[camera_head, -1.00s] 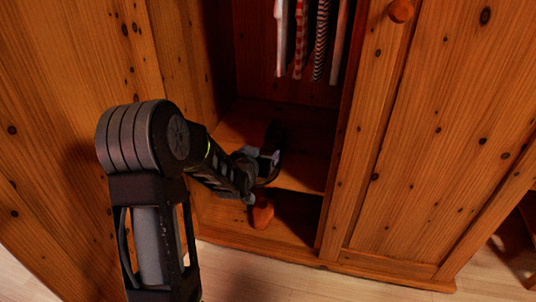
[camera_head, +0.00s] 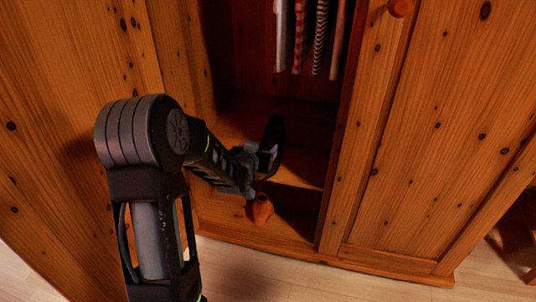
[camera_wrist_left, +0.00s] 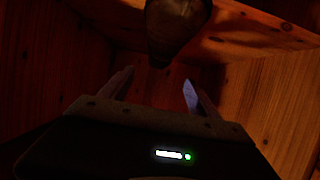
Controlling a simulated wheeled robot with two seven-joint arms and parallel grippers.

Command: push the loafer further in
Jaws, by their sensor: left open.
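Shadow hides whether the gripper touches the loafer. My right gripper is not in view.
The open wardrobe has a left side wall (camera_head: 200,70) and a closed door panel (camera_head: 440,130) on the right. Striped clothes (camera_head: 312,38) hang at the back.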

